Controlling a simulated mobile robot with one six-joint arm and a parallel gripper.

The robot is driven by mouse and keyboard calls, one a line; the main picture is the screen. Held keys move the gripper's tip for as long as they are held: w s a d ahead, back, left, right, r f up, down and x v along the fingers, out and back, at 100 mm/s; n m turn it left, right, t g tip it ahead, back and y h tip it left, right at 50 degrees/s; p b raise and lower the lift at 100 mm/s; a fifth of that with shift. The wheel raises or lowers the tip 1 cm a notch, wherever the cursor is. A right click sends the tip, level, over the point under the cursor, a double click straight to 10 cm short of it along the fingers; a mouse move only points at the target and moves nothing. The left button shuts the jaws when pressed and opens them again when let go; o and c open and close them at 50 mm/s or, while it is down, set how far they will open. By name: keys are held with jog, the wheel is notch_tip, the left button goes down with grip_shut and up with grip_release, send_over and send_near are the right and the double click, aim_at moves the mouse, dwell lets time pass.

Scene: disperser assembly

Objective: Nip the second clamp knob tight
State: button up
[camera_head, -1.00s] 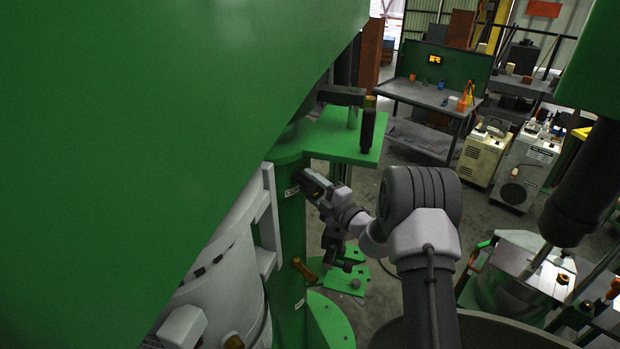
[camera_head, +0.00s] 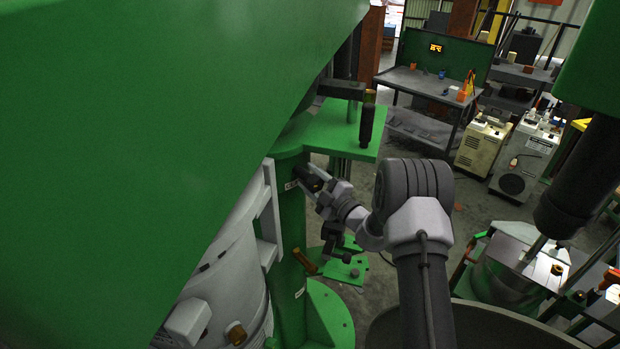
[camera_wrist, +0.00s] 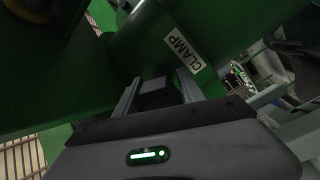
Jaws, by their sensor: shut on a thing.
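The green column (camera_head: 291,222) carries a white label (camera_head: 291,185) at its upper part, which reads CLAMP in the wrist view (camera_wrist: 184,50). A dark, blocky clamp knob (camera_wrist: 155,95) sticks out of the column below that label. My gripper (camera_wrist: 156,92) has one finger on each side of the knob and is shut on it. In the head view my gripper (camera_head: 306,178) meets the column right beside the label, and the knob is hidden there. An orange-brown handle (camera_head: 304,261) sticks out lower on the same column, above another small label (camera_head: 300,292).
A green shelf plate (camera_head: 340,135) with a dark upright handle (camera_head: 366,125) stands just above my gripper. A grey vessel (camera_head: 225,290) is left of the column. A workbench (camera_head: 425,84) and floor machines (camera_head: 483,142) stand farther back. Some floor is open behind my arm.

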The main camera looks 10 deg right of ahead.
jog(key=o, duration=1.3)
jog(key=shift+s+d+f, duration=0.1)
jog(key=shift+s+d, duration=0.15)
jog(key=shift+s, duration=0.1)
jog(key=b+v, duration=0.4)
jog(key=v, duration=1.2)
jog(key=shift+s+d, duration=0.15)
jog(key=shift+s, duration=0.1)
